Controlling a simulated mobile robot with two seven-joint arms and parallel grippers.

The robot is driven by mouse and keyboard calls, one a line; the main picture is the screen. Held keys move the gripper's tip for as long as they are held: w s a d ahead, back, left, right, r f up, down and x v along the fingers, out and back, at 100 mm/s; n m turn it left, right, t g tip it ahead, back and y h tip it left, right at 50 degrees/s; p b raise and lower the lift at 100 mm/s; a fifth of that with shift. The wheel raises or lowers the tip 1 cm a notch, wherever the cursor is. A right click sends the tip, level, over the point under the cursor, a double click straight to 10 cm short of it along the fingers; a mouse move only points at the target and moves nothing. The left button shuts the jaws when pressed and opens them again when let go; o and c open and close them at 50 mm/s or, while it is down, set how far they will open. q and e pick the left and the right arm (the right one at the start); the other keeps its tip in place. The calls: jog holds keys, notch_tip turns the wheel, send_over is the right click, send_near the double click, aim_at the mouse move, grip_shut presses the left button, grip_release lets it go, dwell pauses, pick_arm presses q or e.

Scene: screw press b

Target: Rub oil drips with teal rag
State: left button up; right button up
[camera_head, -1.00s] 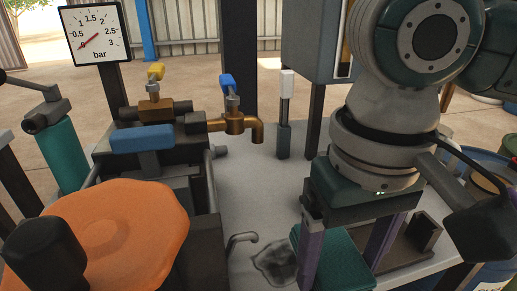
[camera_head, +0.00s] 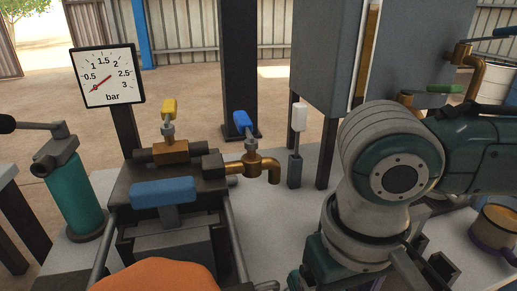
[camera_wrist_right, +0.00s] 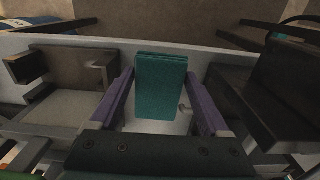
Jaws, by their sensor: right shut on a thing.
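The teal rag (camera_wrist_right: 160,85) is a flat block-like pad in the right wrist view. My right gripper (camera_wrist_right: 160,74) is shut on it, with one purple finger along each side. In the head view my right arm reaches down at the lower right, and its fingers and the rag are mostly cut off by the bottom edge. The oil drips are not seen now; the rag and the lower frame edge may hide them. I cannot tell whether the rag touches the table. My left gripper is in no view.
The press with its blue block (camera_head: 164,192) stands left of the arm, with a brass tap (camera_head: 258,168) pointing right. A gauge (camera_head: 108,76) stands behind. A grey cabinet (camera_head: 325,60) rises behind the arm. A mug (camera_head: 494,228) stands at right. Grey table (camera_head: 275,215) is bare between press and arm.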

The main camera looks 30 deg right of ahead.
notch_tip(320, 180, down, 6)
jog(key=shift+w+r+b, duration=0.1)
jog(key=shift+r+b, duration=0.15)
jog(key=shift+b, duration=0.7)
jog(key=shift+w+d+r, duration=0.1)
jog(key=shift+w+d, duration=0.05)
jog(key=shift+w, duration=0.4)
jog(key=shift+w+d+r, duration=0.1)
jog(key=shift+w, duration=0.4)
jog(key=shift+w+d, duration=0.15)
jog(key=shift+w, duration=0.45)
jog(key=shift+r+p, duration=0.15)
jog(key=shift+p, duration=0.55)
jog(key=shift+f+b, duration=0.4)
jog(key=shift+f, duration=0.3)
